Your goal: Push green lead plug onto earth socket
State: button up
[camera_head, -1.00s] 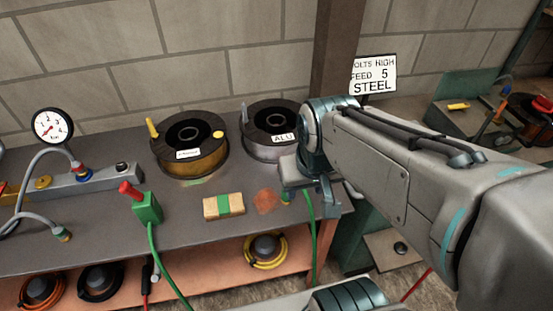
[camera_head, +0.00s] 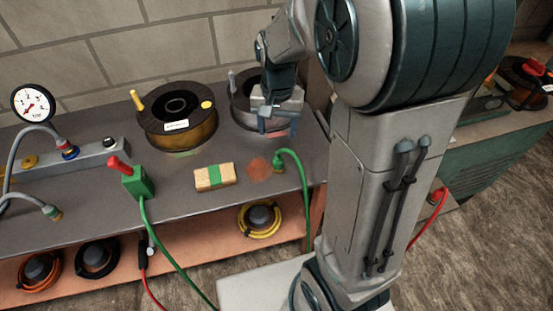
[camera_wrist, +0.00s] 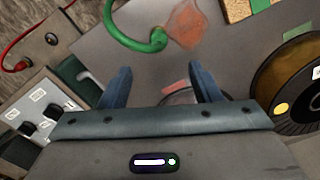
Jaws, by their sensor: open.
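The green lead plug (camera_head: 279,165) lies at the bench's right edge, beside a reddish-brown patch. Its green cable arches up and hangs over the edge. It also shows in the wrist view (camera_wrist: 158,40), beyond my fingertips and apart from them. My gripper (camera_head: 272,122) is over the bench in front of the ALU spool, behind the plug. In the wrist view its two fingers (camera_wrist: 158,72) are spread with nothing between them. A round dark socket (camera_wrist: 51,39) shows on a panel at upper left there; I cannot tell whether it is the earth socket.
A brass-coloured spool (camera_head: 178,130) and the ALU spool (camera_head: 242,115) stand at the back. A green clamp (camera_head: 138,182) with a red handle and a wooden block (camera_head: 215,177) are left of the plug. A red lead (camera_wrist: 18,50) runs to the panel. Bare bench lies in front of the block.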

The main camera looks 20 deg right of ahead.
aim_at(279, 156)
notch_tip(279, 156, down, 9)
jog(key=shift+r+b, duration=0.2)
jog(key=shift+b, duration=0.1)
dwell(0.4)
jog(key=shift+w+d+f, duration=0.1)
jog(key=shift+d+f, duration=0.05)
jog(key=shift+f, duration=1.15)
jog(key=shift+w+d+f, duration=0.1)
jog(key=shift+f, duration=1.2)
jog(key=c, duration=1)
